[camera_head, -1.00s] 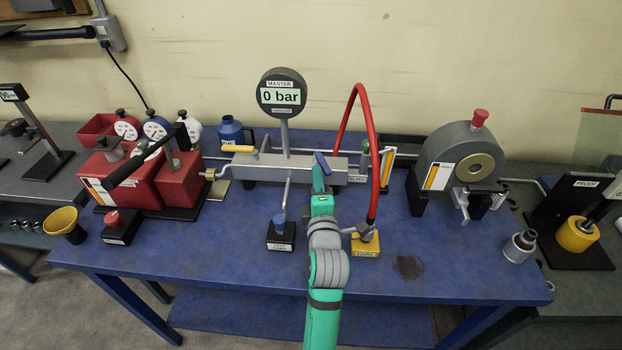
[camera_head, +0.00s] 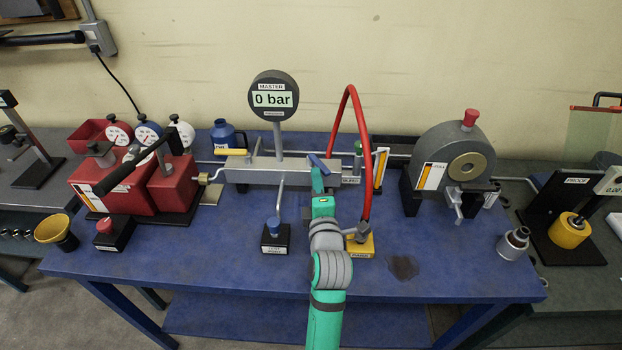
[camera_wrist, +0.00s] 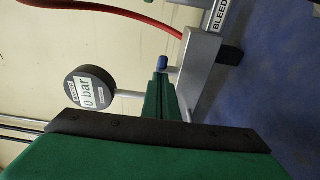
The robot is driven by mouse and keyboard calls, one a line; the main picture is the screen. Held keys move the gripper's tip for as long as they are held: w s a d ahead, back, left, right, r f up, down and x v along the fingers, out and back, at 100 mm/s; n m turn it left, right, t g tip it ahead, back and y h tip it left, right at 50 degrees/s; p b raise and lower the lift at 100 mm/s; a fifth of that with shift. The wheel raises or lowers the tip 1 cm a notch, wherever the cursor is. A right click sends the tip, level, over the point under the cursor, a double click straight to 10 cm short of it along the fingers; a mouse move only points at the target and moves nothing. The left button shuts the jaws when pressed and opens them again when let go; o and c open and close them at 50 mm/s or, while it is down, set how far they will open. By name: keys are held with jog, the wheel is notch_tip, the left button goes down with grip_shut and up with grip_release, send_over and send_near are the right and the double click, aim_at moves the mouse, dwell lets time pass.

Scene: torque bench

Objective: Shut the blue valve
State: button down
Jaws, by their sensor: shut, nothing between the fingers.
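The blue valve lever (camera_head: 318,162) sits on top of the grey manifold block (camera_head: 252,172), near its right end. It lies at a slant across the block, its upper end to the left. My gripper (camera_head: 317,178) is shut and empty, at the front of the block right by the lever. My arm hides the lever's near end in the head view. In the wrist view the blue lever end (camera_wrist: 162,65) shows just beyond the closed green fingertips (camera_wrist: 160,78). I cannot tell whether they touch it. The master gauge (camera_head: 274,96) reads 0 bar.
A red hose (camera_head: 364,130) arches just right of my gripper down to a yellow block (camera_head: 360,246). A yellow lever (camera_head: 231,152) is on the block's left. Free bench top lies at the front right.

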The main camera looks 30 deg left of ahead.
aim_at(329, 175)
jog(key=shift+w+d, duration=0.55)
jog(key=shift+w, duration=0.15)
jog(key=shift+w+d, duration=0.5)
jog(key=shift+w, duration=0.2)
jog(key=shift+w+d, duration=0.2)
jog(key=shift+w, duration=0.45)
jog(key=shift+w+d, duration=0.15)
jog(key=shift+w, duration=0.5)
jog(key=shift+d, duration=0.1)
